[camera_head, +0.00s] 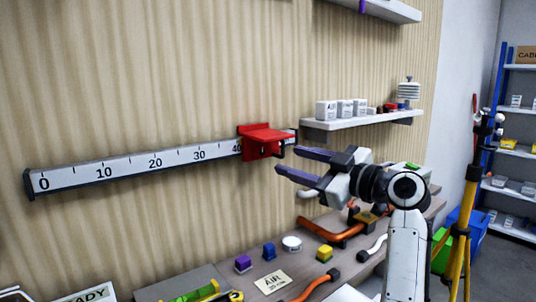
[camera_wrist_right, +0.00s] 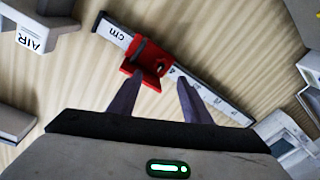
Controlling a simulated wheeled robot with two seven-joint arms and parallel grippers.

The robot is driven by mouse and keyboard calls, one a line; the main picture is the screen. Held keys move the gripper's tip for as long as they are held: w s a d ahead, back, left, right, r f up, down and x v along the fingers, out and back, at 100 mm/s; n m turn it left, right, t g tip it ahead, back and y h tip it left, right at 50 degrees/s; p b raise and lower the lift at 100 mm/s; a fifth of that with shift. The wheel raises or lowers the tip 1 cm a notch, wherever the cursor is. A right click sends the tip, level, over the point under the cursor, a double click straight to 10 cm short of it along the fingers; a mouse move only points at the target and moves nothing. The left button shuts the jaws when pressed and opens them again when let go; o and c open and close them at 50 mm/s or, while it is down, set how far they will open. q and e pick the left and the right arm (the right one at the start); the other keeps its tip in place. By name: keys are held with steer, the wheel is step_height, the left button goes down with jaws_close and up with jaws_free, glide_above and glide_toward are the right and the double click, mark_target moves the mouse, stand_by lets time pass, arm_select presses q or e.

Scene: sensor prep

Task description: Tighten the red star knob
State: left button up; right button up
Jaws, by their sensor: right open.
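A red carriage (camera_head: 264,139) sits near the right end of a white ruler rail (camera_head: 120,169) on the wall, past the 40 mark. No separate star-shaped knob can be made out on it. My right gripper (camera_head: 286,160) is open and empty, its dark fingers pointing left at the carriage, just right of it. In the right wrist view, the red carriage (camera_wrist_right: 148,64) lies ahead of the fingertips (camera_wrist_right: 160,80), nearer the left finger. Whether a finger touches it cannot be told. My left gripper is not in view.
A wall shelf (camera_head: 360,120) with white boxes is right of the rail, behind my right arm. Below, a bench holds purple, blue and yellow blocks (camera_head: 325,253), an AIR card (camera_head: 272,282) and orange pipes (camera_head: 332,234). A yellow tripod (camera_head: 462,230) stands right.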

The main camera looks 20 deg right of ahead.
mark_target(263, 153)
steer(key=p+x, duration=0.1)
steer(key=x, duration=0.6)
steer(key=shift+a, duration=0.15)
steer(key=shift+w+a+p, duration=0.25)
steer(key=shift+w+p, duration=0.05)
steer(key=shift+w, duration=0.35)
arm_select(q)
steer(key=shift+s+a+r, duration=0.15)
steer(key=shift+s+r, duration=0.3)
arm_select(e)
steer(key=shift+c, duration=1)
steer(key=c, duration=0.8)
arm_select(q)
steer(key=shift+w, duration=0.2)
arm_select(e)
steer(key=shift+f, duration=0.1)
steer(key=shift+c, duration=0.2)
